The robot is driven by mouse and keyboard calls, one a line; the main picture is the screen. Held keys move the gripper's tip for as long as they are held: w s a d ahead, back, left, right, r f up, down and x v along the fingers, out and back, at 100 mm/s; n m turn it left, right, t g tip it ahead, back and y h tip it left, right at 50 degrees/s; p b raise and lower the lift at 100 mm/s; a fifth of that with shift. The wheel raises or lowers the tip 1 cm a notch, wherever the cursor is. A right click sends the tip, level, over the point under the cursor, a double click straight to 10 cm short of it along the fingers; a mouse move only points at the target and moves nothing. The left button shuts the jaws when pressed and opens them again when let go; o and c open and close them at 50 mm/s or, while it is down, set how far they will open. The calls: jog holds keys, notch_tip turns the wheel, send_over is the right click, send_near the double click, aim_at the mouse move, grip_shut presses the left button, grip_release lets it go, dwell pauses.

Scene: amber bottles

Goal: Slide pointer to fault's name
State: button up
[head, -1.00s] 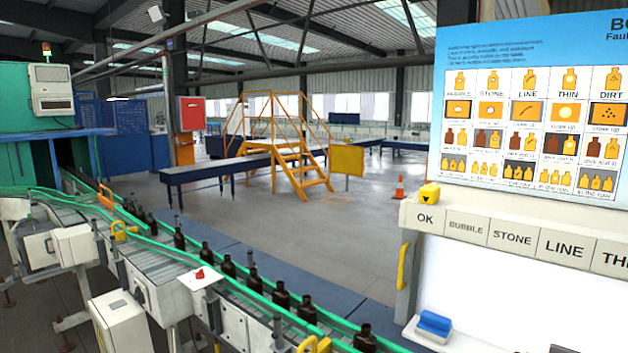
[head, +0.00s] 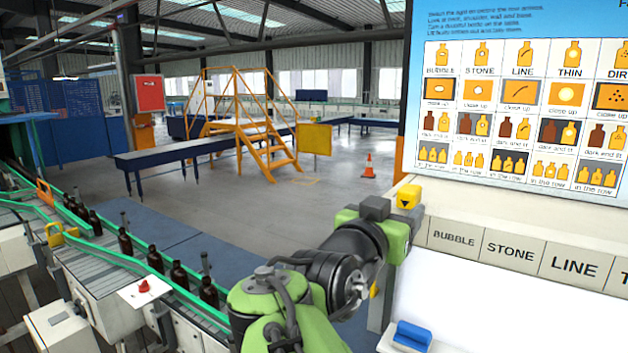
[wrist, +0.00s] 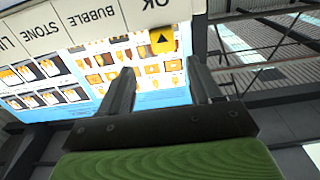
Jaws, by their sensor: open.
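The yellow pointer (head: 407,196), with a dark downward arrow, sits on the top ledge of the label strip at its left end. In the wrist view, which is upside down, the pointer (wrist: 162,40) stands at the OK label (wrist: 160,4). My gripper (wrist: 161,72) is open and empty, with the pointer ahead, between its fingers in the picture but beyond their tips. In the head view my gripper covers the OK label and its fingertips are hidden. The BUBBLE (head: 453,236), STONE (head: 510,250) and LINE (head: 574,267) labels run rightward; the label beyond is cut off.
The fault chart (head: 520,110) rises behind the strip. A blue block (head: 412,335) lies in a white holder below it. At left, a conveyor with green rails carries dark bottles (head: 126,244). Yellow stairs (head: 250,130) and a cone (head: 369,166) stand far back.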

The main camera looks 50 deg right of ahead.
aim_at(413, 185)
jog(key=d+p, duration=0.1)
jog(key=d, duration=0.3)
jog(key=w+d+p, duration=0.1)
jog(key=d, duration=0.3)
jog(key=w+d+p, duration=0.1)
jog(key=d, duration=0.2)
jog(key=shift+w+d+r+p, duration=0.1)
jog(key=shift+d+p, duration=0.2)
jog(key=shift+d, duration=0.1)
jog(key=shift+w+d, duration=0.15)
jog(key=shift+d, duration=0.2)
jog(key=shift+a+f, duration=0.1)
jog(key=shift+f, duration=0.1)
grip_shut()
